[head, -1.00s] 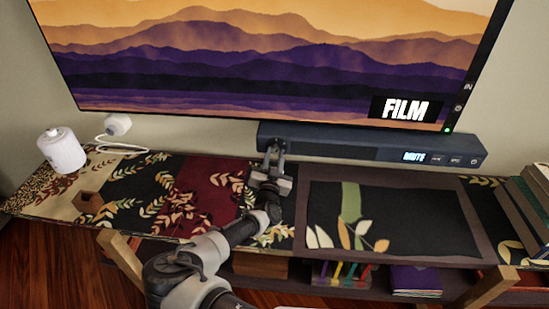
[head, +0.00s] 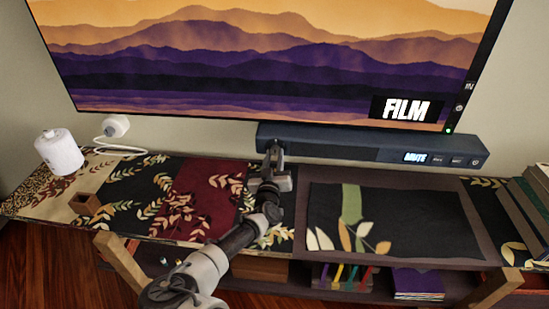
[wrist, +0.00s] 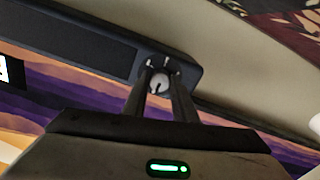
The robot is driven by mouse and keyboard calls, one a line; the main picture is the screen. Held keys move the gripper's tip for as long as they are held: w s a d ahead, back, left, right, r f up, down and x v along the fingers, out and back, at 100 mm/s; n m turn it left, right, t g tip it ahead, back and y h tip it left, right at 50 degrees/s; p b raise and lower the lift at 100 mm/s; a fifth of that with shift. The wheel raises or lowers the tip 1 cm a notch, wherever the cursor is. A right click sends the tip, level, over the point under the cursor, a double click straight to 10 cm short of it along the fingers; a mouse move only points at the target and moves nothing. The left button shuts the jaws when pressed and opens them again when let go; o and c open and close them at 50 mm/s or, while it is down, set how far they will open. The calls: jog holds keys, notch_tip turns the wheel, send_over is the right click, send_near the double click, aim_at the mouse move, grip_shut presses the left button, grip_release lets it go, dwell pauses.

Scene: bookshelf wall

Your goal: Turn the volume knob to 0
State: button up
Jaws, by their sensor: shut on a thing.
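The dark soundbar (head: 330,149) lies along the back of the bench under the screen. Its small display (head: 415,158) appears to read MUTE. In the wrist view the round, pale-faced volume knob (wrist: 159,84) sits on the end of the soundbar (wrist: 95,45), with small marks around it. My gripper (wrist: 160,78) is shut on the knob, one finger on each side. In the head view my gripper (head: 274,152) is at the soundbar's left end and hides the knob.
The large screen (head: 270,65) showing FILM stands just behind and above the soundbar. A white cylinder (head: 59,151) and a small wooden block (head: 86,204) are at the left. Books (head: 528,208) stand at the right. A framed dark panel (head: 395,220) lies right of my arm.

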dwell(0.3)
jog(key=o, duration=1)
jog(key=shift+o, duration=0.2)
jog(key=s, duration=1.7)
jog(key=shift+s+a, duration=0.25)
jog(key=shift+a, duration=0.05)
jog(key=shift+d+r, duration=0.1)
